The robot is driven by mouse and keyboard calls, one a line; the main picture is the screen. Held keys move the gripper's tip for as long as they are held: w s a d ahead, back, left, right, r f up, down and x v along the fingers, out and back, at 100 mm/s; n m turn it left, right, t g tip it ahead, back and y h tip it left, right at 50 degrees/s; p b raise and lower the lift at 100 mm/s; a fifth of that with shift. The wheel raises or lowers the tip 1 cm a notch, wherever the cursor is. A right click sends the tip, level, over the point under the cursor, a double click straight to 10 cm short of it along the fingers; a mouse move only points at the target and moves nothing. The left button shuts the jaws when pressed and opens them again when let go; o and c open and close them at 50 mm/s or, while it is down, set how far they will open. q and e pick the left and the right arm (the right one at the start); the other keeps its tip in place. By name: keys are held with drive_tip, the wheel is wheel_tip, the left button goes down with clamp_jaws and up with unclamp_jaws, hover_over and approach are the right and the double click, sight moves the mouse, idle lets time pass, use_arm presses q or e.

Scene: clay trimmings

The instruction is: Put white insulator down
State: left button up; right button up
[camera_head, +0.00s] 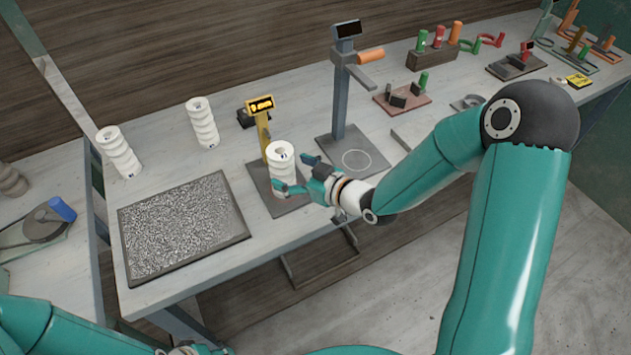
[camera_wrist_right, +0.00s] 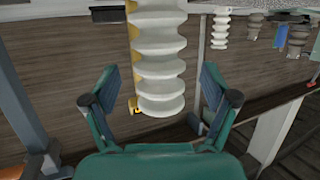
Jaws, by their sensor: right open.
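A white ribbed insulator (camera_head: 281,156) stands upright on the dark base plate (camera_head: 296,208) of the yellow gauge stand (camera_head: 262,122). My right gripper (camera_head: 295,174) is at its side, with the jaws open toward it. In the right wrist view the insulator (camera_wrist_right: 160,65) lies between the two spread fingers, with clear gaps on both sides. The insulator's lower part is partly hidden by a finger in the head view. My left gripper (camera_head: 192,349) is cut off at the bottom edge, so its jaws cannot be made out.
Two more white insulators (camera_head: 118,152) (camera_head: 202,123) stand at the table's back left. A speckled dark mat (camera_head: 122,240) lies at the front left. A tall grey stand (camera_head: 338,95) rises right of the gauge. Racks and small fixtures (camera_head: 430,60) fill the far right.

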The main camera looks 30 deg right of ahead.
drive_tip(key=b+v, duration=0.8)
drive_tip(key=shift+s, duration=0.25)
drive_tip(key=shift+d+r, duration=0.15)
